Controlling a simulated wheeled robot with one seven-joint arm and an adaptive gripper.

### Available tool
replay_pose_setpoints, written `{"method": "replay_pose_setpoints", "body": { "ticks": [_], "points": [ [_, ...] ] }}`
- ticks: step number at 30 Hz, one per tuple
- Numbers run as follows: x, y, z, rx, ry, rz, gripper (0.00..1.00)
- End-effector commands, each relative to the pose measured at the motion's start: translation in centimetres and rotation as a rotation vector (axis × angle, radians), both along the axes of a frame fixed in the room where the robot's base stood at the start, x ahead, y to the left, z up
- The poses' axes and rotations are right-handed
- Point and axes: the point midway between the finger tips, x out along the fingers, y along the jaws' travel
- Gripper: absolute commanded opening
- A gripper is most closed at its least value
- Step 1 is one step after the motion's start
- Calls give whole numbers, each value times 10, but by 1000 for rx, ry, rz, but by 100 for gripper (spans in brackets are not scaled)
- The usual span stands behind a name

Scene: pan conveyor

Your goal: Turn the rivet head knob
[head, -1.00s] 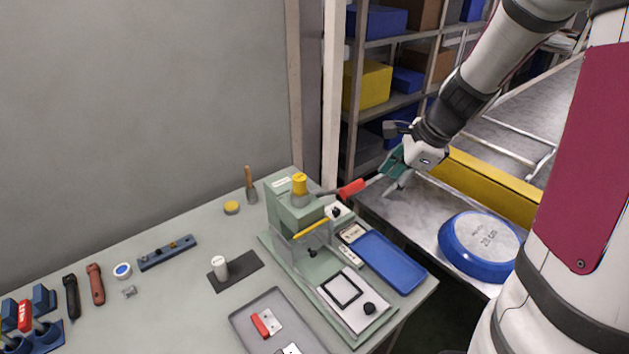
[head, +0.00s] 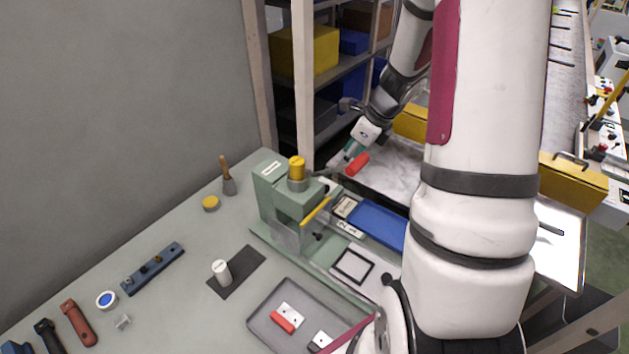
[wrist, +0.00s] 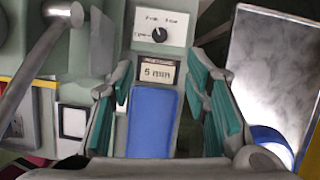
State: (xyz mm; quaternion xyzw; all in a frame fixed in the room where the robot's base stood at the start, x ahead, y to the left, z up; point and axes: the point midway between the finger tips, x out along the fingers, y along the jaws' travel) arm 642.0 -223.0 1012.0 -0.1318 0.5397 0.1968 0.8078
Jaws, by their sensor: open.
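A small dark rotary knob (wrist: 159,34) sits on a white labelled panel at the top middle of the wrist view. Its pointer appears tilted up and to the left. The label text is too small to read surely. Below the panel is a small display (wrist: 157,72) reading "5 mm". The green press (head: 272,198) carrying them stands on the bench in the head view, where the knob is not clearly visible. My gripper (wrist: 158,78) is open and empty, its teal fingers on either side of the display, short of the knob. In the head view my gripper (head: 343,158) is behind the red lever handle.
The press lever's red handle (head: 357,164) is close to my gripper. A blue tray (head: 376,226) lies beside the press; it also shows in the wrist view (wrist: 152,125). A yellow cap (head: 297,166) tops the press. A grey tray (head: 262,335) lies in front.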

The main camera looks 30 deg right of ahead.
Motion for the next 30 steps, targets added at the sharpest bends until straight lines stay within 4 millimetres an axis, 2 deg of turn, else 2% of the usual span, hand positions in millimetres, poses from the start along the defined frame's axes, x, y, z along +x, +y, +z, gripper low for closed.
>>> {"method": "replay_pose_setpoints", "body": {
  "ticks": [5, 15, 21, 30],
  "points": [
    [5, 3, -17, 3, 3, -1, 43],
    [27, 15, -78, 5, 4, -1, 43],
    [38, 20, -107, 3, 3, -1, 43],
    [46, 24, -126, 0, 1, 0, 43]
  ]
}}
